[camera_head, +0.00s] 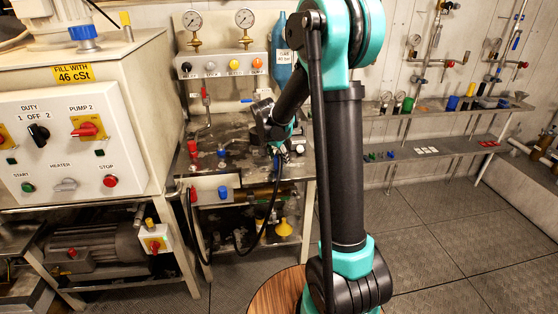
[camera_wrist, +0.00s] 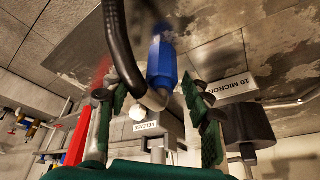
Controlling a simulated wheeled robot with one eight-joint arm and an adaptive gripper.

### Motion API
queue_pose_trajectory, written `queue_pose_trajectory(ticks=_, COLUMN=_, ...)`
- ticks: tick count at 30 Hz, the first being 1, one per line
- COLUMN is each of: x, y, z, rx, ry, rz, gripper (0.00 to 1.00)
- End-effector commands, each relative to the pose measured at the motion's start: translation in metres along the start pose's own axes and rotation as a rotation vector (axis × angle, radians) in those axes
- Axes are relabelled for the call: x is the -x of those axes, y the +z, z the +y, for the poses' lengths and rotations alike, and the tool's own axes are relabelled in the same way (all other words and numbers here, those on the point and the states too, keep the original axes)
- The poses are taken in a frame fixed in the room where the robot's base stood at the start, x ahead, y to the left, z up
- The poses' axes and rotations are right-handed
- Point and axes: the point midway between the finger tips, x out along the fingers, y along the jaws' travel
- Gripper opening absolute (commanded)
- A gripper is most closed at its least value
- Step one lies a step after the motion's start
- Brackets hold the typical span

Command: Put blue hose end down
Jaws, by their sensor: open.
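The blue hose end (camera_wrist: 162,62) shows in the wrist view, with a metal elbow and the black hose (camera_wrist: 118,50) beside it. My gripper (camera_wrist: 148,92) is open, with one green-padded finger on each side of the elbow below the blue part. I cannot tell whether either finger touches it. In the head view my gripper (camera_head: 277,150) is low over the metal bench (camera_head: 240,165), and my arm hides part of it. The black hose (camera_head: 240,247) hangs in a loop in front of the bench.
A grey block labelled RELEASE (camera_wrist: 155,128) and a dark cylinder under a 10 MICRON label (camera_wrist: 232,90) are close to my fingers. A red bar (camera_wrist: 78,135) is at the left.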

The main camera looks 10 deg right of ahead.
Motion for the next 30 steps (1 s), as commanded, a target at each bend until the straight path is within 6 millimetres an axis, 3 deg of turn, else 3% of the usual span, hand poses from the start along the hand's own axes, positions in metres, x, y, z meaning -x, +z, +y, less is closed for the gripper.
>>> queue_pose_trajectory(ticks=12, x=0.079, y=0.001, z=0.001, rx=0.002, ry=0.0, rz=0.0, gripper=0.51)
queue_pose_trajectory(ticks=20, x=0.101, y=0.001, z=0.003, rx=0.006, ry=0.0, rz=-0.001, gripper=0.51)
queue_pose_trajectory(ticks=23, x=0.102, y=0.008, z=0.019, rx=0.043, ry=-0.01, rz=-0.012, gripper=0.51)
queue_pose_trajectory(ticks=25, x=0.1, y=0.018, z=0.042, rx=0.099, ry=-0.024, rz=-0.024, gripper=0.51)
queue_pose_trajectory(ticks=30, x=0.089, y=0.063, z=0.119, rx=0.308, ry=-0.087, rz=-0.056, gripper=0.51)
